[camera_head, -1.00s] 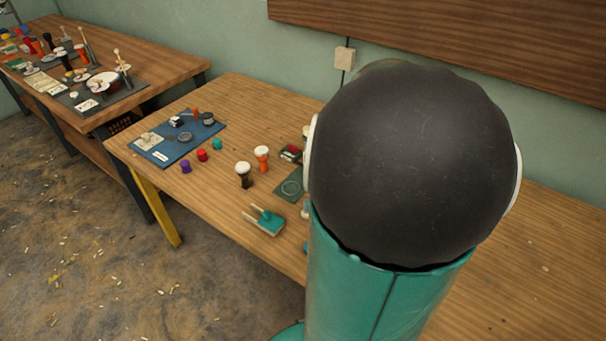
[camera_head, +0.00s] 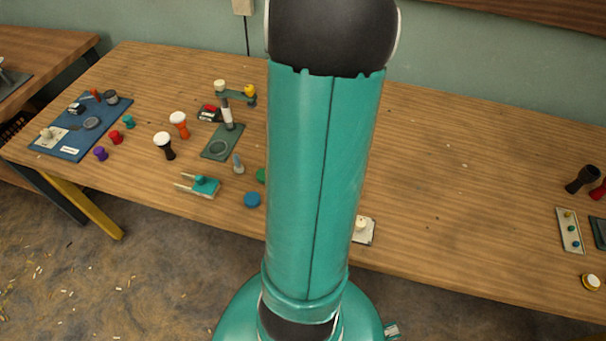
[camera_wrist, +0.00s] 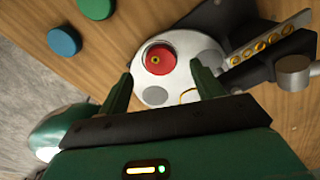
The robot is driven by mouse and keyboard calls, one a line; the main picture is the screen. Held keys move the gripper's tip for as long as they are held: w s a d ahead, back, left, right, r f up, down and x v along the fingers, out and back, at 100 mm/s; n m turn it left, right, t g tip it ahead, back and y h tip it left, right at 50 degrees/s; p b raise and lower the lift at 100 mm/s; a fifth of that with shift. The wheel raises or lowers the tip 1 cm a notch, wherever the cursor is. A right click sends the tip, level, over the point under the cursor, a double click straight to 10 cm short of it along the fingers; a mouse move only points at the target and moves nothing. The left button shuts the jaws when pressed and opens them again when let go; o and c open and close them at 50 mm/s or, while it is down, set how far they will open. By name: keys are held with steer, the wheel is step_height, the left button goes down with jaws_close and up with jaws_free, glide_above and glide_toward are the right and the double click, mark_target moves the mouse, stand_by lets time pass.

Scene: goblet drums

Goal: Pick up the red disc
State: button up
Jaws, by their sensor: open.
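The red disc (camera_wrist: 160,60) lies in one spot of a round white plate (camera_wrist: 178,48) that also has grey round spots, in the wrist view. My gripper (camera_wrist: 160,70) is open, its two green fingers apart on either side of the lower part of the plate. The red disc shows just beyond and between the fingertips, with nothing held. How high the fingers are above it I cannot tell. In the head view my arm hides the red disc, the plate and the gripper.
A blue disc (camera_wrist: 64,41) and a green disc (camera_wrist: 96,8) lie on the wood at upper left. A metal strip with brass studs (camera_wrist: 265,42) and a grey cylinder (camera_wrist: 293,72) stand close on the right. The table's middle right (camera_head: 470,200) is clear.

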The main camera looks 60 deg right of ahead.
step_height(320, 180, down, 4)
steer(key=shift+s, duration=0.15)
steer(key=c, duration=1.1)
steer(key=shift+r, duration=0.1)
steer(key=shift+c, duration=0.2)
